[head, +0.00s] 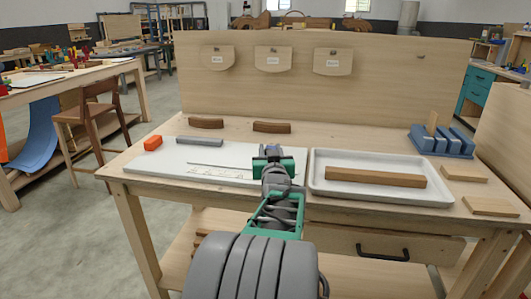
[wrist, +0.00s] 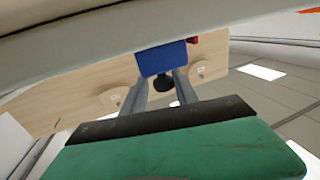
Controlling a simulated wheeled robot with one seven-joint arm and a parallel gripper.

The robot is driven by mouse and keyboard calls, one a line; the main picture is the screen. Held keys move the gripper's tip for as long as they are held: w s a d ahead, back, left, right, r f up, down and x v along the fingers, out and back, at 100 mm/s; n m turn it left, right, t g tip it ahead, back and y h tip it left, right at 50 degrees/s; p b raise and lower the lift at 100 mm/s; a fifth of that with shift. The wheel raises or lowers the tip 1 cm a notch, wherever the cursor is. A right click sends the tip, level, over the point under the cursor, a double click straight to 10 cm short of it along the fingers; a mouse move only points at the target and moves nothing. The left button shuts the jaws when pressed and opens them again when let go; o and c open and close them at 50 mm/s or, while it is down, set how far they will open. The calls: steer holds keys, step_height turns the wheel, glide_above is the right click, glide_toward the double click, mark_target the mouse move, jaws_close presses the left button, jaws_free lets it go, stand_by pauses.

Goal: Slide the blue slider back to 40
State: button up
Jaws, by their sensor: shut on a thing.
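The blue slider (wrist: 162,58) shows in the wrist view as a blue block between the finger ends of my gripper (wrist: 160,82), which is shut on it. In the head view my gripper (head: 270,152) is over the right end of the white board (head: 225,178). A thin dark slot (head: 225,165) runs along the board to the gripper. Faint scale marks (head: 215,173) lie in front of the slot, too small to read.
An orange block (head: 153,143) and a grey bar (head: 199,141) lie at the board's back left. A white tray (head: 335,190) with a wooden bar (head: 376,177) stands close to the right. Two brown curved pieces (head: 206,123) lie behind. A blue rack (head: 441,142) is at right.

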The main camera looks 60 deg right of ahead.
steer(key=shift+o, duration=1.4)
steer(key=shift+s+d, duration=0.1)
steer(key=shift+s, duration=0.1)
steer(key=shift+o, duration=0.4)
steer(key=shift+w, duration=0.1)
steer(key=v, duration=0.8)
steer(key=shift+w, duration=0.1)
